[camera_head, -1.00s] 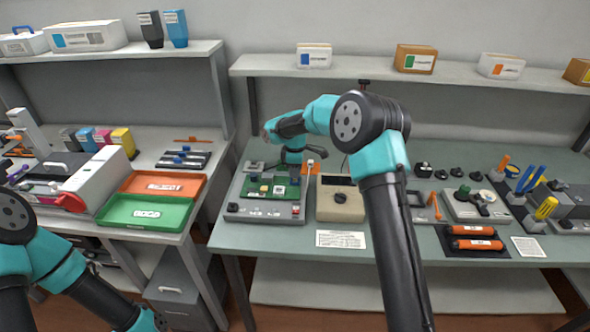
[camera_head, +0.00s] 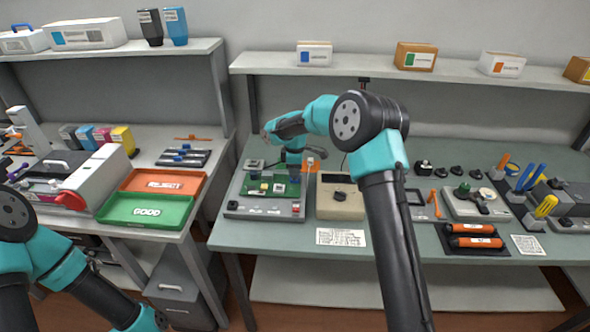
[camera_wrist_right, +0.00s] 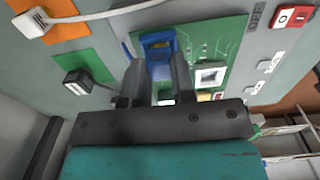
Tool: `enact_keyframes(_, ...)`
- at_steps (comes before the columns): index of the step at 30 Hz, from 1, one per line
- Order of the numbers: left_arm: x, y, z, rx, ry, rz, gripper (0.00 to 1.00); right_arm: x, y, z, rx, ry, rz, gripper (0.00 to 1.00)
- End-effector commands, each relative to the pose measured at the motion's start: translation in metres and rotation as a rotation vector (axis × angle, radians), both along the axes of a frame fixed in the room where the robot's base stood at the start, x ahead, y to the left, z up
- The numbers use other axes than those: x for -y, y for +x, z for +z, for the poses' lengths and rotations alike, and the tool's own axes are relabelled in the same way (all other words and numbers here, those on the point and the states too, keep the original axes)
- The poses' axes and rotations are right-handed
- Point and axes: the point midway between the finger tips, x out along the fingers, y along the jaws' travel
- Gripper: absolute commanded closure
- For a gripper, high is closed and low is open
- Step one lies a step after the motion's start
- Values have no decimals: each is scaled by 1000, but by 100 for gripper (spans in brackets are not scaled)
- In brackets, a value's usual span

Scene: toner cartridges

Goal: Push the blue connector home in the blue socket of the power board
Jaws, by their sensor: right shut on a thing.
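The green power board (camera_head: 262,194) sits on a grey fixture (camera_head: 245,212) at the left end of the right table; it also shows in the right wrist view (camera_wrist_right: 225,33). My right gripper (camera_head: 292,174) is over the board's back right part. In the right wrist view my right gripper (camera_wrist_right: 160,70) is shut on the blue connector (camera_wrist_right: 160,66), with one finger on each side. The connector is at the blue socket (camera_wrist_right: 156,39) near the board's edge. The fingers partly hide the connector, and I cannot tell how deep it sits. My left gripper is out of view.
A red switch (camera_wrist_right: 291,17) is on the fixture. A beige box with a dial (camera_head: 340,199) stands just right of the fixture.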

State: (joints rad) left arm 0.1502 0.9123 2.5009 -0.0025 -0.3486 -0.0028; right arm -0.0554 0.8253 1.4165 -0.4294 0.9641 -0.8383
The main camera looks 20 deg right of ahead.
Motion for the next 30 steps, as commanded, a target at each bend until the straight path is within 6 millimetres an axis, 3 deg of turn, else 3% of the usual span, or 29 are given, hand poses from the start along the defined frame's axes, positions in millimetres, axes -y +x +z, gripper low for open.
enact_keyframes(8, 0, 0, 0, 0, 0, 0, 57, 0, -1, -3, -3, 0, 0, 100)
enact_keyframes(9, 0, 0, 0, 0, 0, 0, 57, 0, -1, -3, -3, 0, 0, 72)
enact_keyframes(17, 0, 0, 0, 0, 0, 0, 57, 0, 0, -2, -2, 0, 0, 47)
enact_keyframes(30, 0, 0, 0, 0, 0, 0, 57, 0, 0, 8, 0, 0, 0, 46)
